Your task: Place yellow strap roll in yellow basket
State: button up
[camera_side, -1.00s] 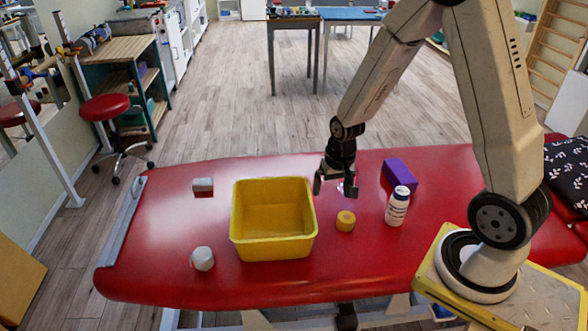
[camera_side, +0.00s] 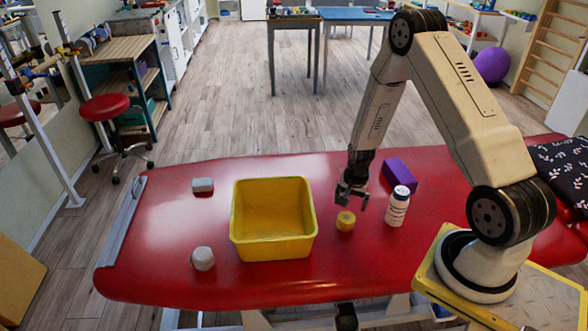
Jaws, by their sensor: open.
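The yellow strap roll (camera_side: 345,221) sits on the red padded table, to the right of the yellow basket. The yellow basket (camera_side: 273,246) is an open rectangular bin; its visible inside is empty. My gripper (camera_side: 351,205) is open and points down just above and slightly behind the strap roll, with nothing between its fingers. I cannot tell whether a fingertip touches the roll.
A white bottle (camera_side: 397,207) stands close to the right of the roll, with a purple block (camera_side: 400,174) behind it. A grey-white block (camera_side: 203,185) and a whitish roll (camera_side: 203,258) lie left of the basket. The red table (camera_side: 160,235) is clear around them.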

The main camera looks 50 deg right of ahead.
aim_at(346, 216)
jog(key=shift+w+f, duration=0.1)
jog(key=shift+f, duration=1.2)
jog(key=shift+f, duration=0.15)
jog(key=shift+w+f, duration=0.2)
jog(key=shift+f, duration=2.25)
jog(key=c, duration=1.2)
jog(key=shift+r, duration=0.2)
jog(key=shift+r, duration=4.85)
